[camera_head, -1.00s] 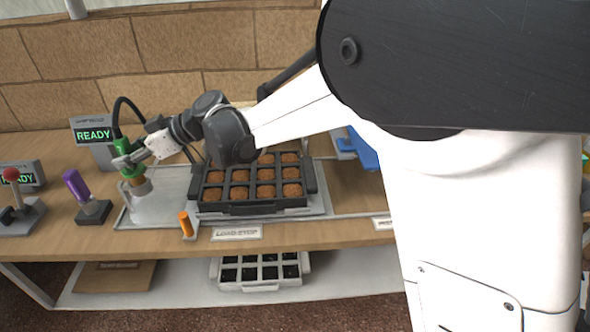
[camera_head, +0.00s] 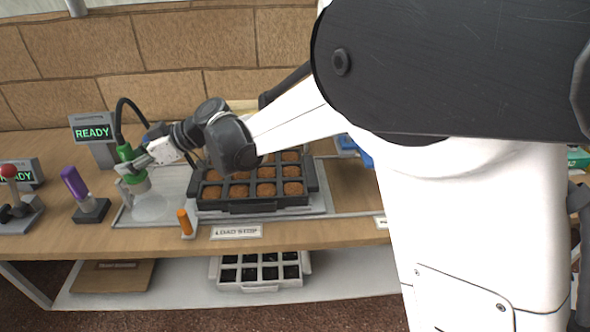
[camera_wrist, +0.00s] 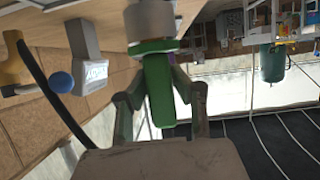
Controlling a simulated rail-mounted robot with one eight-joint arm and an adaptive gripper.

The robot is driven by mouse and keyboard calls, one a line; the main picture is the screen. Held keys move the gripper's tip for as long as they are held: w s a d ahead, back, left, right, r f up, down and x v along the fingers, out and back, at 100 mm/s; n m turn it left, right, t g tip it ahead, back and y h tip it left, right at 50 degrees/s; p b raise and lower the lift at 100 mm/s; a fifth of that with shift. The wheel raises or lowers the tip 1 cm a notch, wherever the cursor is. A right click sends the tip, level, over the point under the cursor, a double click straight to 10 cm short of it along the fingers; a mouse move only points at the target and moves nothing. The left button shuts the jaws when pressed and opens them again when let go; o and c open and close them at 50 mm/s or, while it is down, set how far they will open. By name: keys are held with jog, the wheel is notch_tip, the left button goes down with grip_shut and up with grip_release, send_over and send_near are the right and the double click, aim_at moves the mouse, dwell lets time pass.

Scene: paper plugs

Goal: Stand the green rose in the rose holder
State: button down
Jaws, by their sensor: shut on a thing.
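A pale round piece (camera_head: 150,207) lies directly below the rose in the head view. I cannot tell whether it is the rose holder or part of the rose, nor whether they touch.
A black tray of brown plugs (camera_head: 252,207) stands to the right. A purple-handled tool in a dark stand (camera_head: 92,211) is to the left, and an orange peg (camera_head: 184,221) is in front. Behind is a READY display (camera_head: 93,133). A lever box (camera_head: 18,212) stands far left.

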jog(key=c, duration=1.4)
grip_release()
jog(key=shift+c, duration=0.2)
jog(key=w+d+r+m+t+h+p, duration=0.15)
jog(key=d+r, duration=0.25)
jog(key=d, duration=0.8)
jog(key=d+r+m+t+h, duration=0.1)
jog(key=d+r+m+t, duration=0.15)
jog(key=d, duration=0.95)
jog(key=s+d+f+m+t+h+p, duration=0.1)
jog(key=s+d+m, duration=0.4)
jog(key=d, duration=0.8)
jog(key=s+d+m+t+h+p, duration=0.1)
jog(key=s+d+m+h, duration=0.4)
jog(key=d, duration=0.7)
jog(key=s+d+f+m+t+h+p, duration=0.1)
jog(key=s+d+m+t+h+p, duration=0.1)
jog(key=d, duration=1.1)
jog(key=s+m+t+h, duration=0.1)
jog(key=s+m+h, duration=0.1)
jog(key=s+m, duration=0.1)
jog(key=shift+s+d+f+m+t+h, duration=0.3)
jog(key=shift+d+m+h, duration=0.05)
jog(key=shift+m, duration=0.15)
